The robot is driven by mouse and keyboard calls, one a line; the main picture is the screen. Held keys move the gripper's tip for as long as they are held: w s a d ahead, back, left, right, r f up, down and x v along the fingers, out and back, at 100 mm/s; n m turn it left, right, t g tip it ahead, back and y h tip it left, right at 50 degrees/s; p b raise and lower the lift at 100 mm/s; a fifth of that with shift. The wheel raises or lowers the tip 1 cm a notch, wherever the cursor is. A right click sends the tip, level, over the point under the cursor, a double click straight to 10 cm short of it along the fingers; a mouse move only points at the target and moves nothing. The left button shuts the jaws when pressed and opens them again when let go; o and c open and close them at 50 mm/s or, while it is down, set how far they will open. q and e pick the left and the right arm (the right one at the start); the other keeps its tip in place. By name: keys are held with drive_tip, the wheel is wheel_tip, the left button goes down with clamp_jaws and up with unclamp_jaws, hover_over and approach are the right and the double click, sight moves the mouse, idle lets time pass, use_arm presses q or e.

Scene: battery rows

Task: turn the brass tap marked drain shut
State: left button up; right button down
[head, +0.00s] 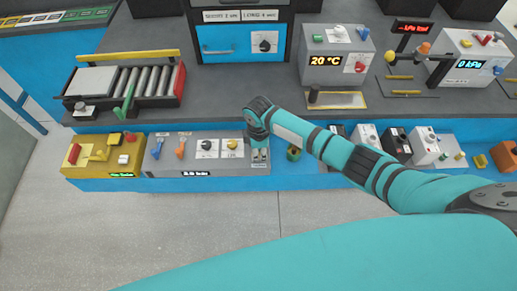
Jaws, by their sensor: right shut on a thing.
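My right gripper (260,156) points down at the right end of a low grey control panel (160,167) on the blue front ledge. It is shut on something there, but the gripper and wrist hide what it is. I cannot make out a brass tap or a drain marking. The same panel carries a blue lever (157,149), an orange lever (180,149), a black knob (207,145) and a yellow knob (232,144). My left gripper is out of view.
A yellow box (103,160) adjoins the panel on the left. A dark green and brass fitting (293,153) stands just right of the gripper. Several small boxes line the ledge under my right arm. A roller conveyor (140,84) and a temperature box (335,55) stand behind.

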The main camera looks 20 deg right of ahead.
drive_tip(key=shift+m+p, duration=0.3)
drive_tip(key=shift+m, duration=0.3)
drive_tip(key=c, duration=1.3)
unclamp_jaws()
drive_tip(key=shift+r, duration=0.1)
